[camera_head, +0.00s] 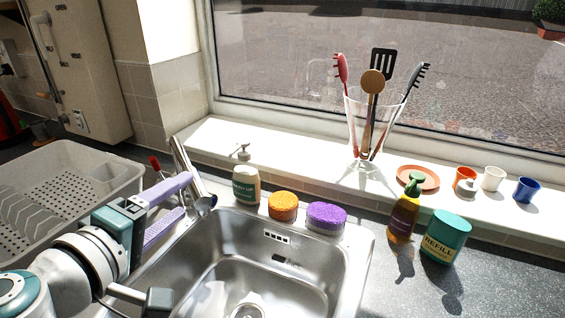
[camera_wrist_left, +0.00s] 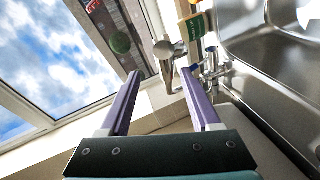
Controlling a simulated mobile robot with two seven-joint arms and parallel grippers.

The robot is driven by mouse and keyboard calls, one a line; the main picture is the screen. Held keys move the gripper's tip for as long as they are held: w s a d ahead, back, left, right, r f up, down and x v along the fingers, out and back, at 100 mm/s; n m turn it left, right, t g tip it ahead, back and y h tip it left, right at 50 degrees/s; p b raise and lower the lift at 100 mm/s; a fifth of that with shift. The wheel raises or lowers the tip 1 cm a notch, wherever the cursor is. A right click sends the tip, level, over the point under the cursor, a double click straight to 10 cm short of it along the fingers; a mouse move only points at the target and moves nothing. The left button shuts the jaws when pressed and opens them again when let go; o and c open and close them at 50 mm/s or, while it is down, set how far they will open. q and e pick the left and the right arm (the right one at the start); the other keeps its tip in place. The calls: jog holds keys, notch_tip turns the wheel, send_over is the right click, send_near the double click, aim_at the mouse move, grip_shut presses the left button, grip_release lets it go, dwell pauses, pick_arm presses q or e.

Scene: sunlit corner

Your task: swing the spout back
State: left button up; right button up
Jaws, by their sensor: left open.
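The tap's metal spout (camera_head: 186,165) stands at the back left corner of the sink (camera_head: 364,262). A red-topped tap handle (camera_head: 155,162) shows to its left, partly behind my gripper. My left gripper (camera_head: 187,195) has two purple fingers, open, with tips close to the spout. In the left wrist view, the spout (camera_wrist_left: 164,52) appears between and beyond the fingertips of the gripper (camera_wrist_left: 159,76). I cannot tell whether a finger touches it. The tap body (camera_wrist_left: 211,70) is right of the fingers there. My right gripper is not in view.
A dish rack (camera_head: 90,160) stands left of the sink. The sill holds a utensil jar (camera_head: 354,125) and small cups. A teal refill tub (camera_head: 446,237) stands right.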

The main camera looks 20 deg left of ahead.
aim_at(200, 181)
pick_arm(q)
jog(key=shift+n+y, duration=0.3)
jog(key=x, duration=0.3)
jog(key=b+x, duration=0.1)
jog(key=x, duration=0.2)
jog(key=a+f+b+x, duration=0.1)
jog(key=x, duration=0.2)
jog(key=shift+w+a, duration=0.1)
jog(key=shift+a, duration=0.05)
jog(key=shift+w, duration=0.65)
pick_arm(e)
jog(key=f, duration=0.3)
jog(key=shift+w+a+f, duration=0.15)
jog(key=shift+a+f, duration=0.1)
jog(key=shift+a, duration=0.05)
pick_arm(q)
jog(key=shift+c, duration=0.4)
grip_shut()
